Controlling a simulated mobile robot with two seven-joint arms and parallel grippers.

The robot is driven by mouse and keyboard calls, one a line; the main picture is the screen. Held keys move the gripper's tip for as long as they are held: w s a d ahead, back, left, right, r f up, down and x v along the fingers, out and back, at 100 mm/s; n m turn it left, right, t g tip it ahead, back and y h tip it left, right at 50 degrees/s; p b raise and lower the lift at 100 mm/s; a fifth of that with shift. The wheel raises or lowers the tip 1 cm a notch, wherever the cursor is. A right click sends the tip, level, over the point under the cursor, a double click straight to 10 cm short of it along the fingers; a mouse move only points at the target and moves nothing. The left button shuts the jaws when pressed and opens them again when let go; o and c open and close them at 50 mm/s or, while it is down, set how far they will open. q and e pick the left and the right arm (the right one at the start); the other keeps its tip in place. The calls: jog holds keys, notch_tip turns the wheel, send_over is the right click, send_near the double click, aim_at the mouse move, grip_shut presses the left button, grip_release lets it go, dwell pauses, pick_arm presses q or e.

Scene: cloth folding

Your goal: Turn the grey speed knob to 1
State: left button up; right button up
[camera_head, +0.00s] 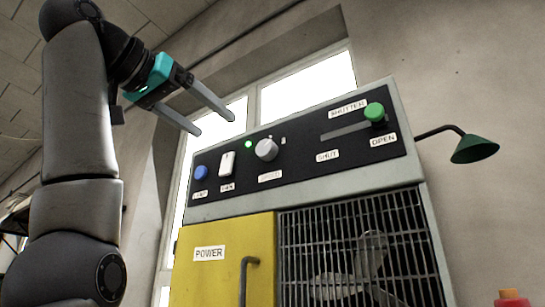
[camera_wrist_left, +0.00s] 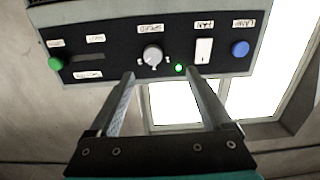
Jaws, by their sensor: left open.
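The grey speed knob (camera_head: 266,149) is a round dial on the black control panel (camera_head: 300,142), above a small label. It also shows in the left wrist view (camera_wrist_left: 152,54), with a few marks around it that are too small to read. My left gripper (camera_head: 216,124) is open and empty, up and to the left of the knob and apart from the panel. In the left wrist view its fingers (camera_wrist_left: 160,75) point toward the panel, with the knob just beyond them. My right gripper is not in view.
A blue button (camera_head: 201,172), a white switch (camera_head: 227,163) and a lit green lamp (camera_head: 248,144) are left of the knob. A green shutter slider handle (camera_head: 374,112) is on the right. Below are a yellow POWER door (camera_head: 222,270) and a caged fan (camera_head: 350,265).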

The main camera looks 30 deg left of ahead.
pick_arm(q)
jog(key=s+d+r, duration=0.1)
jog(key=p, duration=0.6)
send_near(263, 148)
jog(key=shift+m+h, duration=0.3)
jog(key=w, duration=0.7)
jog(key=shift+w+d, duration=0.2)
jog(key=shift+d, duration=0.05)
jog(key=shift+w+f, duration=0.15)
jog(key=shift+w, duration=0.6)
jog(key=shift+c, duration=0.2)
grip_shut()
